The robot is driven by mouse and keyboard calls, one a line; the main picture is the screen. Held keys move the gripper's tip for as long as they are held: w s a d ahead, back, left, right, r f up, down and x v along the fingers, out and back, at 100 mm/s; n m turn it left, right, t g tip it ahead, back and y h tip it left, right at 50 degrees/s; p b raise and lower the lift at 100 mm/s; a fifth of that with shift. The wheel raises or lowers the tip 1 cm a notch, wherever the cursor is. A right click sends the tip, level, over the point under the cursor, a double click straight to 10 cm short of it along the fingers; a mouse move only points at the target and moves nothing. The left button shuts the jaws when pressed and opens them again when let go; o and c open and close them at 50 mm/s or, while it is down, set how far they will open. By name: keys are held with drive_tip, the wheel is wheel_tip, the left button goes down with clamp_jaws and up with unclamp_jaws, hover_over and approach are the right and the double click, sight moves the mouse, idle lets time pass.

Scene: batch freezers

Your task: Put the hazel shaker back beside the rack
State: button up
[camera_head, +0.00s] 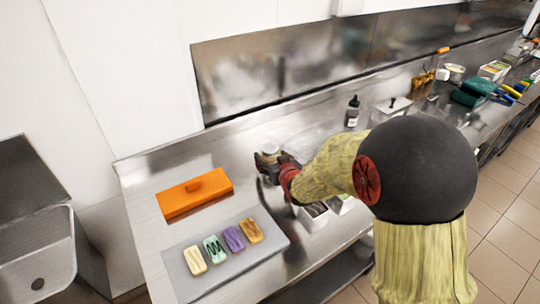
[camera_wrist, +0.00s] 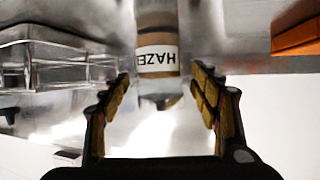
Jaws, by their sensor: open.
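The hazel shaker (camera_head: 269,150) stands on the steel counter, just past my gripper. In the wrist view the shaker (camera_wrist: 157,55) has a white label with upside-down lettering reading HAZEL, and brown contents. My gripper (camera_head: 277,164) is open. In the wrist view its fingers (camera_wrist: 163,82) lie on either side of the shaker, with visible gaps on both sides. A clear, box-like frame (camera_wrist: 72,72) shows at the left of the wrist view; I cannot tell whether it is the rack. My arm hides part of the counter in the head view.
White containers (camera_head: 312,219) sit at the front edge. A dark bottle (camera_head: 352,111) stands behind. More items crowd the far right.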

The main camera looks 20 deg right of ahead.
drive_tip(key=s+r+g, duration=0.2)
drive_tip(key=s+r, duration=0.2)
drive_tip(key=s, duration=0.9)
drive_tip(key=s+r+g+p, duration=0.1)
drive_tip(key=s+r+g, duration=0.2)
drive_tip(key=s, duration=1)
drive_tip(key=s+r+g+p, duration=0.1)
drive_tip(key=s+r+g, duration=0.1)
drive_tip(key=s+r, duration=0.5)
drive_tip(key=s, duration=0.6)
drive_tip(key=shift+m+g+h, duration=0.3)
drive_tip(key=shift+g+h, duration=0.1)
drive_tip(key=shift+a+r, duration=0.1)
